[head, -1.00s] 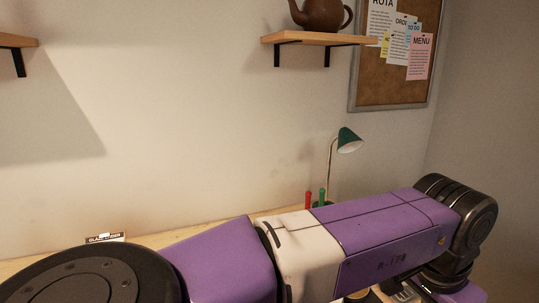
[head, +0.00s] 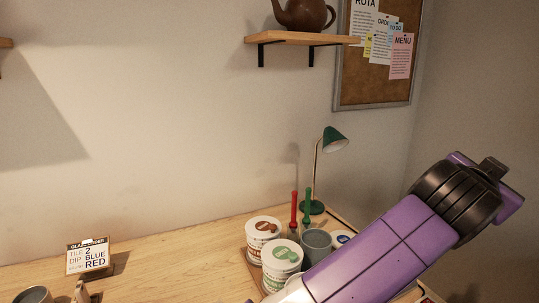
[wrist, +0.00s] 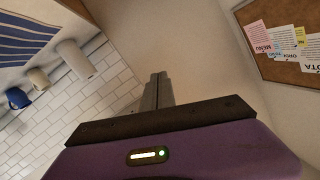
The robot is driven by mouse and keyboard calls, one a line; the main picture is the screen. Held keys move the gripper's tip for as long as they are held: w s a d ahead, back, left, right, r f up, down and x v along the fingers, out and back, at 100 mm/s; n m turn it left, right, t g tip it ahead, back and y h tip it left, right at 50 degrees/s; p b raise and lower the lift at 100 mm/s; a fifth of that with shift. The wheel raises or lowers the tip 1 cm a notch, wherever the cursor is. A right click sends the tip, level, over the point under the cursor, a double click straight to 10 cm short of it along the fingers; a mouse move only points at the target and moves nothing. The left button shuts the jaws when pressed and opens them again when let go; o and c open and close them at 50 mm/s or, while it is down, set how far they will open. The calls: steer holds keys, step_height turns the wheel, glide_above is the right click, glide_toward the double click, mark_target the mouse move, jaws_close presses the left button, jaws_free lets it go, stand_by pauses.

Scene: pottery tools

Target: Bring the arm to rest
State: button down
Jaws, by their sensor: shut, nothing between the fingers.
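My arm, purple with dark joints, rises across the lower right of the head view. Its far end is lifted in front of the right-hand wall. My gripper (wrist: 157,92) shows in the wrist view with its two grey fingers together and nothing between them. It is up in the air, apart from the objects on the table. In the head view I cannot make out the fingertips.
Jars (head: 281,260), a grey cup (head: 316,243), red (head: 293,212) and green (head: 307,208) tools and a green lamp (head: 334,139) stand on the wooden table (head: 185,262). A card (head: 88,256) stands at left. A shelf (head: 300,39) holds a teapot (head: 303,13).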

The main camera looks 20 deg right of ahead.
steer(key=w+a+r+n+t+h, duration=0.2)
steer(key=a+r+n+t+h, duration=0.6)
steer(key=r, duration=0.6)
steer(key=w+a+f+n+t+y, duration=0.1)
steer(key=a+f+n+t+y, duration=0.45)
steer(key=a+t+y, duration=0.2)
steer(key=w+a+f+n+t+y, duration=0.2)
steer(key=a+f+n+t+y, duration=0.2)
steer(key=a+n+t+y, duration=0.4)
steer(key=s+a+f+n+g+y, duration=0.1)
steer(key=s+a+f+g+y, duration=0.15)
steer(key=f, duration=0.45)
steer(key=s+a+f+n+g+y, duration=0.1)
steer(key=s+a+f+y, duration=0.25)
steer(key=f, duration=0.35)
steer(key=s+a+f+n+g+y, duration=0.1)
steer(key=s+a+f+g+y, duration=0.1)
steer(key=s+f+y, duration=0.3)
steer(key=s+a+f+m+g+h, duration=0.2)
steer(key=s+f+m+g, duration=0.3)
steer(key=s+f, duration=1.2)
steer(key=shift+f+g+h, duration=0.25)
steer(key=shift+g+h, duration=0.2)
steer(key=shift+g, duration=0.55)
